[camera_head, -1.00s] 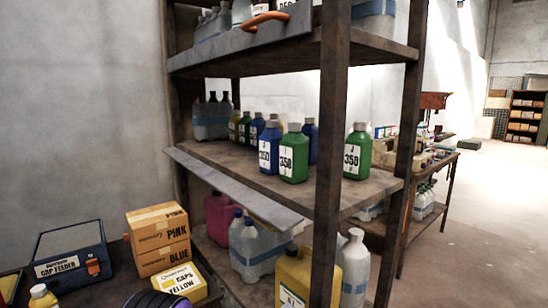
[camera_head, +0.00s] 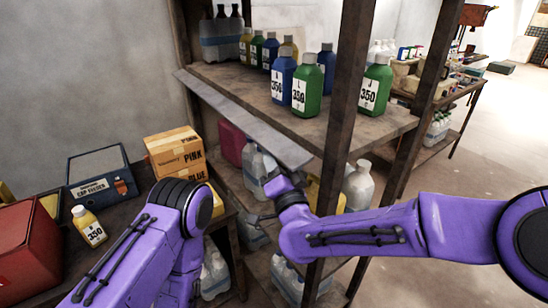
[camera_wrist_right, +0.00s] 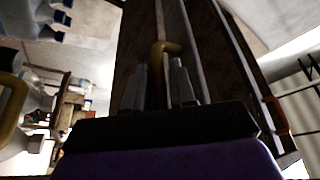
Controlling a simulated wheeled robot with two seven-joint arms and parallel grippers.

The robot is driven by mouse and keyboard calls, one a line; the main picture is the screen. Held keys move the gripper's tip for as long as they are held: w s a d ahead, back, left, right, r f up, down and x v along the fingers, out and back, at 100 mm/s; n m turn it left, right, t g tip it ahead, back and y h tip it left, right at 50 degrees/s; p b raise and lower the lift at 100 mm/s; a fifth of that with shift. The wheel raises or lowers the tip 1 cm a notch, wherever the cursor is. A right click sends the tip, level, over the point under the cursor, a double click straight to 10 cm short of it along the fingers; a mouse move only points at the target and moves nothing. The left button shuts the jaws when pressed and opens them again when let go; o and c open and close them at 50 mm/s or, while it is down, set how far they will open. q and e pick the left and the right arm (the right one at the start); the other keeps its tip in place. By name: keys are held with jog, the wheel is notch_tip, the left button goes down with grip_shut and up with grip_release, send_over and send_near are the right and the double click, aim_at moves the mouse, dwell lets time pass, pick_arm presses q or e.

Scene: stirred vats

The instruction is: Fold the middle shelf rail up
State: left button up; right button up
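The middle shelf rail (camera_head: 245,118) is a long grey flap along the front edge of the middle shelf. It hangs tilted outward and down, below the shelf boards. My right gripper (camera_head: 264,192) is just under the rail's near end, in front of the white jugs. In the right wrist view its two grey fingers (camera_wrist_right: 160,85) are apart, with a bent yellow-orange handle (camera_wrist_right: 166,47) at the gap between their tips. I cannot tell whether they touch it. My left arm shows at lower left, but its gripper is out of view.
Blue and green bottles (camera_head: 306,92) stand on the middle shelf (camera_head: 240,80) behind the rail. A dark upright post (camera_head: 345,90) stands right of my right gripper. Boxes (camera_head: 173,151), a blue case (camera_head: 100,178) and a yellow bottle (camera_head: 89,226) crowd the table at left.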

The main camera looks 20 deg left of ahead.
grip_shut()
